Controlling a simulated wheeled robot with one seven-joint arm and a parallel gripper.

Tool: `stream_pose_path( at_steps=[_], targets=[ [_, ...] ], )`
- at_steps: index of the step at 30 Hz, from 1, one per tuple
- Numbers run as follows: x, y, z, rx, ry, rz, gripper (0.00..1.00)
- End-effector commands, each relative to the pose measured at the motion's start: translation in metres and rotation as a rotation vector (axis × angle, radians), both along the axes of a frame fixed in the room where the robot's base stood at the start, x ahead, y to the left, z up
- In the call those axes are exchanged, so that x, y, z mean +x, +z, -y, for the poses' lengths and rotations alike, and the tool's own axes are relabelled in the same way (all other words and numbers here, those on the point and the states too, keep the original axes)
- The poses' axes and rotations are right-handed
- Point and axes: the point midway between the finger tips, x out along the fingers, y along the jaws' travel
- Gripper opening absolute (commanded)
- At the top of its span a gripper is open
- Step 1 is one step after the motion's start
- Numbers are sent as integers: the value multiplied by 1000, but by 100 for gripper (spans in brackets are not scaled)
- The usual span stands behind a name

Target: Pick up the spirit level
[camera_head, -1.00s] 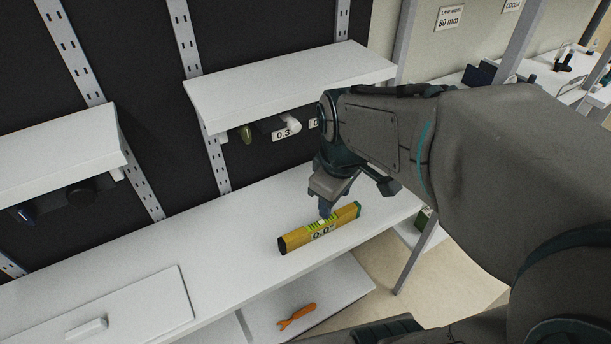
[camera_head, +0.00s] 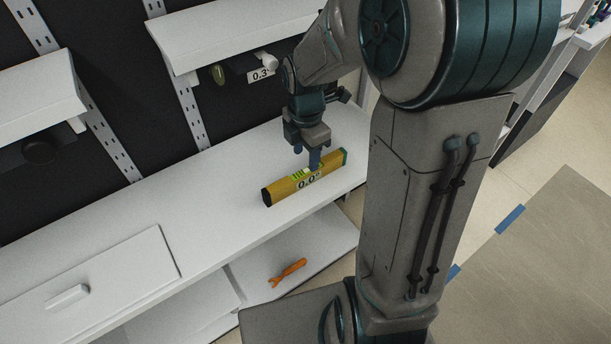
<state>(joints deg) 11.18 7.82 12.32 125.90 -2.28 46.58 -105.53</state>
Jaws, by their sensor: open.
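The spirit level (camera_head: 285,189) is a yellow bar with dark ends, a green strip and a "0.0°" label. It lies on the white shelf, slanting up to the right. My gripper (camera_head: 312,163) points down at the right half of the level, with blue fingertips at its top. The gripper is open. One fingertip shows in front of the level; I cannot tell whether the fingers touch it or straddle it.
The white shelf (camera_head: 205,215) is clear left of the level, up to a white panel with a handle (camera_head: 68,297). An upper shelf (camera_head: 240,35) overhangs behind, with a "0.3" tag below it. An orange tool (camera_head: 288,272) lies on a lower shelf.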

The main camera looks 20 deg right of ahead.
Motion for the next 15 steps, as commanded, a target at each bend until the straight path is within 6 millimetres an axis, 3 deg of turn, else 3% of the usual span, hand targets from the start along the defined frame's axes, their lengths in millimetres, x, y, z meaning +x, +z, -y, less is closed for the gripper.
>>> stream_pose_path(
  at_steps=[3,11,15],
  targets=[
    [0,-22,0,0,0,-3,47],
    [1,-40,1,0,-1,0,47],
    [4,-61,3,0,-2,-3,47]
  ],
)
